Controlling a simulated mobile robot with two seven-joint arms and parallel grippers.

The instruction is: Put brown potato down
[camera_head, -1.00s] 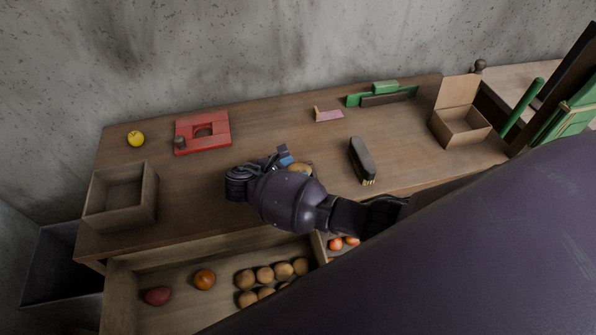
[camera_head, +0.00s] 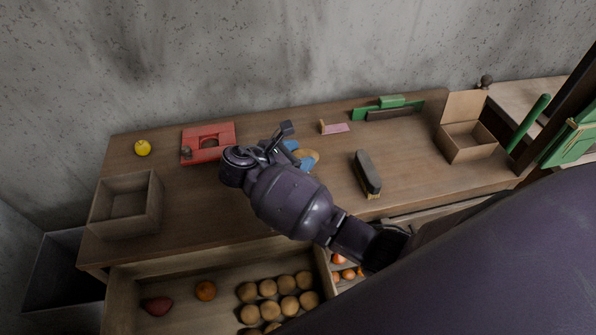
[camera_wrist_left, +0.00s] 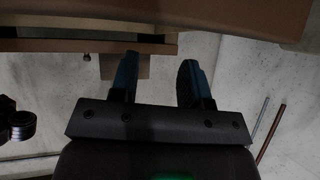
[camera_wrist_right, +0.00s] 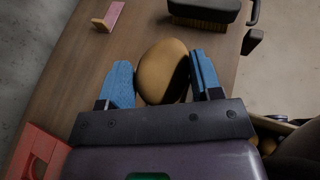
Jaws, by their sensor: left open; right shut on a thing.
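The brown potato (camera_wrist_right: 163,72) sits between the two blue fingers of my right gripper (camera_wrist_right: 160,82) in the right wrist view, and the gripper is shut on it. In the head view the potato (camera_head: 308,158) shows partly behind the blue fingers of my right gripper (camera_head: 298,153), over the middle of the table (camera_head: 225,205). I cannot tell whether the potato touches the tabletop. My left gripper (camera_wrist_left: 158,78) is open and empty in the left wrist view, near a wooden edge. It is not in the head view.
An open drawer (camera_head: 185,262) in front holds several brown round items, a red one and an orange one. On the table are a wooden box (camera_head: 127,205), a yellow fruit (camera_head: 142,147), a red block (camera_head: 208,143), a brush (camera_head: 367,173), a pink piece (camera_head: 335,128) and a cardboard box (camera_head: 468,143).

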